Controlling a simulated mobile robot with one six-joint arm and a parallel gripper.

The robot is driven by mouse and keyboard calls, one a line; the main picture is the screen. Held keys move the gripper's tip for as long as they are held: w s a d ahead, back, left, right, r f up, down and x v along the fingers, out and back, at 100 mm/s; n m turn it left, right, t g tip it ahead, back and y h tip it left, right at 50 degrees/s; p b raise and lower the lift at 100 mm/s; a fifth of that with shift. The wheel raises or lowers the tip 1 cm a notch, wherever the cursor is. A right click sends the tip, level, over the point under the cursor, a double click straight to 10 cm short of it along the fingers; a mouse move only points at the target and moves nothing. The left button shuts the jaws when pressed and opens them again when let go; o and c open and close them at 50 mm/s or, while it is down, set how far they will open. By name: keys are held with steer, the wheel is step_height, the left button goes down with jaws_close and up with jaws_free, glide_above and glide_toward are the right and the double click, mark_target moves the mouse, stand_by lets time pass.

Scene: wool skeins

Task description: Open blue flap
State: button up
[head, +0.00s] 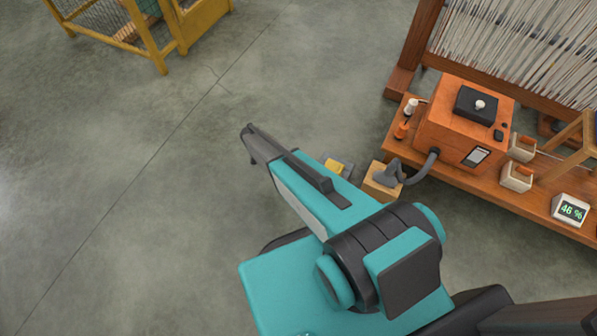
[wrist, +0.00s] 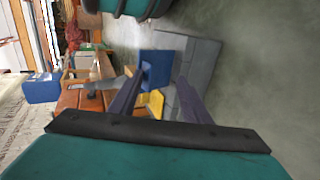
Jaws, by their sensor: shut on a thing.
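A blue flap (wrist: 163,66) shows in the wrist view as a flat panel between my two fingertips. A grey panel (wrist: 200,55) lies right behind it. My gripper (wrist: 164,76) is shut on the blue flap, with one dark finger on each side of it. In the head view my gripper (head: 252,135) points to the upper left, above the bare floor. The flap does not show there, and I cannot tell how far it is swung.
A yellow piece (head: 334,166) shows in the head view, partly behind my arm. Right of it stand a tan box (head: 381,182) with a grey hose and a wooden bench (head: 535,197) with an orange machine (head: 463,122). A yellow cage (head: 150,45) stands upper left. The floor between is clear.

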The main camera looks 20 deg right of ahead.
steer(key=v, duration=1.3)
stand_by(0.4)
